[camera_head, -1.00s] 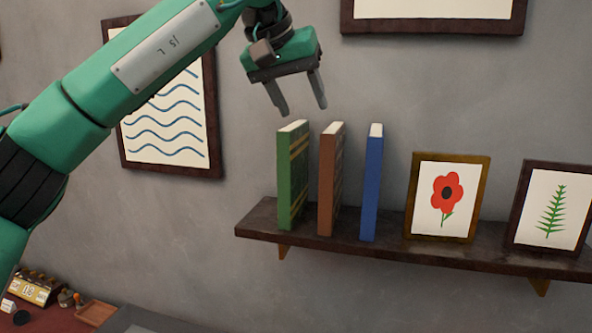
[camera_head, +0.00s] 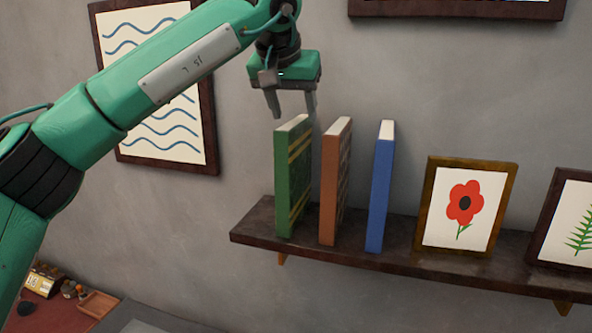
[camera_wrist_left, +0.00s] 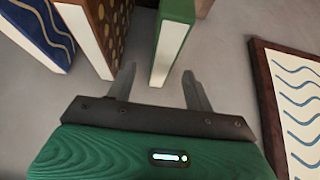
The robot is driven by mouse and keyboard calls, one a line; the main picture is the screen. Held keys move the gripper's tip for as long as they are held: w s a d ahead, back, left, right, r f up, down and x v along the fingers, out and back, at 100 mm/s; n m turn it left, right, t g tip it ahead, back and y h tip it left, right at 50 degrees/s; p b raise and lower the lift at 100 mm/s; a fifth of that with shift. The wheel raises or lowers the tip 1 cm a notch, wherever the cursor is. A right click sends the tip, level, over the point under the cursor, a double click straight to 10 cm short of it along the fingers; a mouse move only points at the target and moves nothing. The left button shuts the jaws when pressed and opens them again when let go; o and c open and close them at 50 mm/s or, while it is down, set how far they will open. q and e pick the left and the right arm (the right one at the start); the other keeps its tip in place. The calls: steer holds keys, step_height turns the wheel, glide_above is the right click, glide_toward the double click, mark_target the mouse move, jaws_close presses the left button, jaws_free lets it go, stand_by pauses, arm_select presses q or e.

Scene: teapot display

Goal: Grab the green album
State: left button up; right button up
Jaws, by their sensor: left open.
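The green album (camera_head: 293,183) stands upright at the left end of the wall shelf, with gold bands on its spine side. In the left wrist view the green album (camera_wrist_left: 176,32) lies ahead between the lines of the two fingers. My left gripper (camera_head: 293,110) is open and empty, pointing down just above the album's top edge. In the left wrist view the gripper (camera_wrist_left: 158,88) has its fingertips on either side of the album's near end. Whether a finger touches it I cannot tell. My right gripper is not in view.
A brown book (camera_head: 334,185) and a blue book (camera_head: 379,190) stand close to the album's right on the shelf (camera_head: 262,232). A framed red flower (camera_head: 464,207) and a framed fern (camera_head: 580,225) stand farther right. A wave picture (camera_head: 190,135) hangs behind my arm.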

mark_target(293, 122)
arm_select(q)
steer(key=shift+f+p, duration=0.55)
steer(key=shift+p, duration=0.25)
steer(key=x, duration=0.2)
steer(key=p+x, duration=0.1)
steer(key=shift+a, duration=0.2)
steer(key=shift+w+d+f, duration=0.1)
steer(key=shift+w+f, duration=0.1)
steer(key=shift+f, duration=0.05)
steer(key=shift+s, duration=0.15)
steer(key=shift+s+r, duration=0.1)
steer(key=c, duration=1)
jaws_close()
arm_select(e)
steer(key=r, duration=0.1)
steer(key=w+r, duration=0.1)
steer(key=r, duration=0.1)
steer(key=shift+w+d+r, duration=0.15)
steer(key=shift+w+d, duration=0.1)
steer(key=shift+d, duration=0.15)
